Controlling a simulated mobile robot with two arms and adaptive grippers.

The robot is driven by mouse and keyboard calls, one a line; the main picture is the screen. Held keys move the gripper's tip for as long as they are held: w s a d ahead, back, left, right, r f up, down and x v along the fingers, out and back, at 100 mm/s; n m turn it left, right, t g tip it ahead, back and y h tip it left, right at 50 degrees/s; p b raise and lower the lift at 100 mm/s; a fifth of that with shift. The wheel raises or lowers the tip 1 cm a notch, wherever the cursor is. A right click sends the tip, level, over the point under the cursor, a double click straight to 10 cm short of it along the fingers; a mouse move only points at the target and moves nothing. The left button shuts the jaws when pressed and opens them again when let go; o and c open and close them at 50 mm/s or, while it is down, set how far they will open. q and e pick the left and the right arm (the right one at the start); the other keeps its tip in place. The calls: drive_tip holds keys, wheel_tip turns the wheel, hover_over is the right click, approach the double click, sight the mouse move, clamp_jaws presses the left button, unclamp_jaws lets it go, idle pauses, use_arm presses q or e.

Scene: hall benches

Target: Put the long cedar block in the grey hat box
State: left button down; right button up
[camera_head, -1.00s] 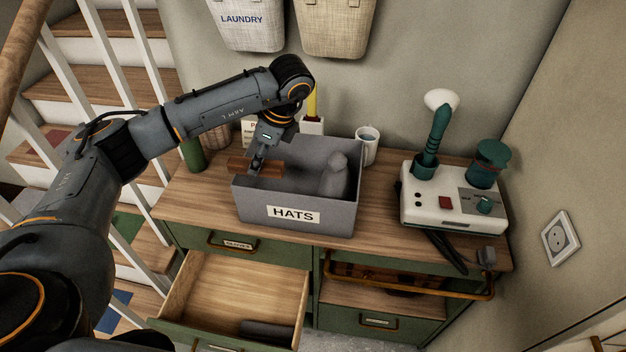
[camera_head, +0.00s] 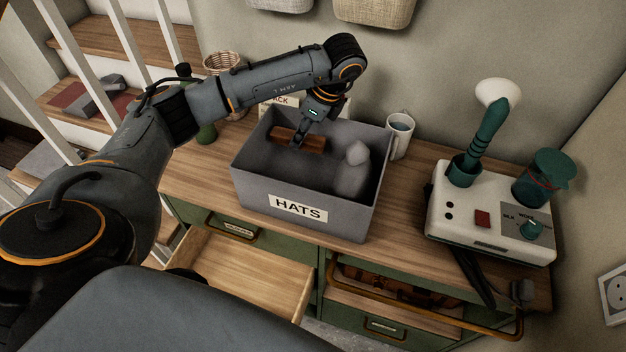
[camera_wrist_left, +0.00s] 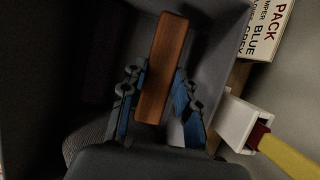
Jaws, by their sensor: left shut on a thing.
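The long cedar block (camera_head: 312,142) is reddish brown and shows inside the opening of the grey hat box (camera_head: 250,193), near its back left wall. The box is open-topped with a HATS label. My left gripper (camera_head: 298,143) reaches down over the back wall and is shut on the block. In the left wrist view the block (camera_wrist_left: 165,60) lies between the blue-padded fingers (camera_wrist_left: 157,92), with grey box walls around it. Whether the block touches the box floor is hard to tell. My right gripper is not in view.
A grey rounded object (camera_head: 353,172) stands in the box's right part. A white mug (camera_head: 400,137) is close behind the box's right side. A white machine (camera_head: 490,220) stands at right. An open drawer (camera_head: 245,270) juts out below. The box's left middle floor looks clear.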

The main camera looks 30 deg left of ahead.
sight(302, 146)
use_arm(q)
wheel_tip(302, 146, down, 5)
drive_tip(key=shift+r, duration=0.15)
wheel_tip(302, 146, down, 4)
drive_tip(key=shift+r+p, duration=0.1)
drive_tip(key=shift+p, duration=0.55)
drive_tip(key=shift+f, duration=0.3)
drive_tip(key=c, duration=1)
unclamp_jaws()
drive_tip(key=shift+w+d+r, duration=0.1)
drive_tip(key=shift+d+r, duration=0.1)
drive_tip(key=shift+r, duration=0.3)
drive_tip(key=b+v, duration=0.1)
drive_tip(key=v, duration=0.2)
drive_tip(key=shift+d+b, duration=0.1)
drive_tip(key=shift+b, duration=0.2)
drive_tip(key=p+v, duration=0.1)
drive_tip(key=v, duration=0.7)
